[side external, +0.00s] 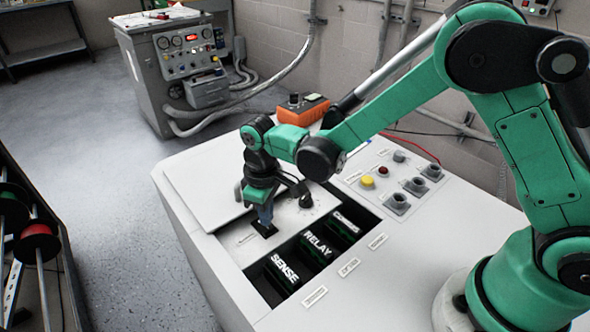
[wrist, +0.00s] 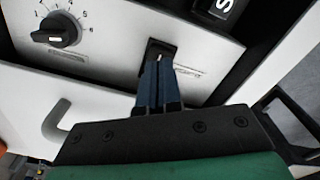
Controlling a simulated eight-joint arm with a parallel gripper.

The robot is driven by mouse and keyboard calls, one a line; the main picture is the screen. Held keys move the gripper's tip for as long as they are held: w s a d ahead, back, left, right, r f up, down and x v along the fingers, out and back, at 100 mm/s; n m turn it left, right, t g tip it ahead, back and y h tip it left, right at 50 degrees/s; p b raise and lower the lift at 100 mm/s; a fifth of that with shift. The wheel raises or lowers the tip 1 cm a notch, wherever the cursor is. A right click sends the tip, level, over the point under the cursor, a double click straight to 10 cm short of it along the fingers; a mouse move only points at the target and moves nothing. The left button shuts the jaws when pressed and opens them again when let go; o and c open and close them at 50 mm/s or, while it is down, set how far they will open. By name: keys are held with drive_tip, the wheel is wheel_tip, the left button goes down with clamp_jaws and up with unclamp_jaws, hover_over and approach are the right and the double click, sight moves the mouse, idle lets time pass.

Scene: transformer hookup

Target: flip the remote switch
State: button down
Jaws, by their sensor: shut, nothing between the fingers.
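The switch (wrist: 161,47) sits in a black rectangular plate on the white panel, just beyond my fingertips in the wrist view. A small pale lever shows at the tips, and the fingers partly cover it. I cannot tell whether they touch it. A label beside it is too blurred to read. My gripper (wrist: 158,62) has its two blue fingers together with nothing between them. In the side external view my gripper (side external: 265,222) points down at the black switch plate (side external: 264,230), left of the slots.
A black numbered rotary knob (wrist: 56,30) is left of the switch. Slots hold modules marked SENSE (side external: 284,272) and RELAY (side external: 318,244). A yellow button (side external: 367,181) and sockets lie right. An orange meter (side external: 303,110) stands at the cabinet's back. A grey handle (wrist: 62,118) is near my fingers.

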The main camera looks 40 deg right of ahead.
drive_tip(key=shift+f, duration=0.9)
idle(0.3)
drive_tip(key=shift+r, duration=3.55)
drive_tip(key=shift+r, duration=0.1)
drive_tip(key=s+d+r+m+t, duration=0.6)
drive_tip(key=s+d+r+t, duration=0.1)
drive_tip(key=d, duration=0.4)
drive_tip(key=shift+s+r, duration=0.8)
drive_tip(key=shift+s, duration=0.4)
